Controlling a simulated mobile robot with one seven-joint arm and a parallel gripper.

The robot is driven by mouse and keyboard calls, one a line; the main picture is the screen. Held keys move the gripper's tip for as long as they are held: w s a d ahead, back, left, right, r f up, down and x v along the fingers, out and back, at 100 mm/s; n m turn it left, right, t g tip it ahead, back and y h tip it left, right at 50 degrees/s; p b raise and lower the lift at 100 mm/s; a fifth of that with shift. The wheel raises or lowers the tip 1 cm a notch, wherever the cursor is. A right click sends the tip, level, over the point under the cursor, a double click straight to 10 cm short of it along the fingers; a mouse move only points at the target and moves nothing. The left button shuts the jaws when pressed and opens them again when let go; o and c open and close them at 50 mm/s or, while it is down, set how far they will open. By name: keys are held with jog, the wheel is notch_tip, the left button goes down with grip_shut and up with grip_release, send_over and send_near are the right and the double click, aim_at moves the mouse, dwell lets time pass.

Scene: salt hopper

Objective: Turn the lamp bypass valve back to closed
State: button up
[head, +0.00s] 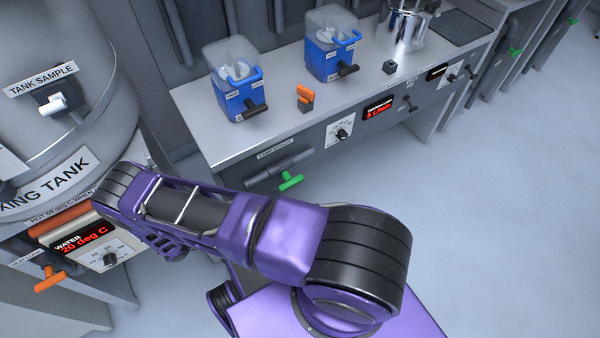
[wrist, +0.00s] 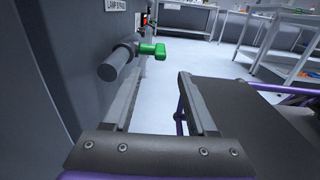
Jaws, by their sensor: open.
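In the wrist view a green valve handle (wrist: 153,51) sticks out to the right from a grey pipe (wrist: 118,64) on a dark panel, below a label (wrist: 115,5) that reads LAMP BYPASS. My gripper (wrist: 158,77) is open and empty, its two fingers pointing away from the camera. The handle shows just beyond the fingertips, nearer the left one, and I see no contact. In the head view a green handle (head: 291,181) hangs by a pipe on the counter front, under a label too small to read surely. My gripper is hidden there behind my arm.
The mixing tank (head: 60,130) stands at the left, with an orange handle (head: 50,280) on the panel below. The counter (head: 205,105) bears two blue hoppers (head: 236,92) (head: 331,55) and a small orange-handled valve (head: 306,98). Open floor (head: 510,210) lies to the right.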

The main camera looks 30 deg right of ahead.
aim_at(300, 177)
jog(key=d, duration=1.7)
jog(key=shift+w+p, duration=0.25)
jog(key=shift+p, duration=0.15)
jog(key=shift+c, duration=0.3)
grip_shut()
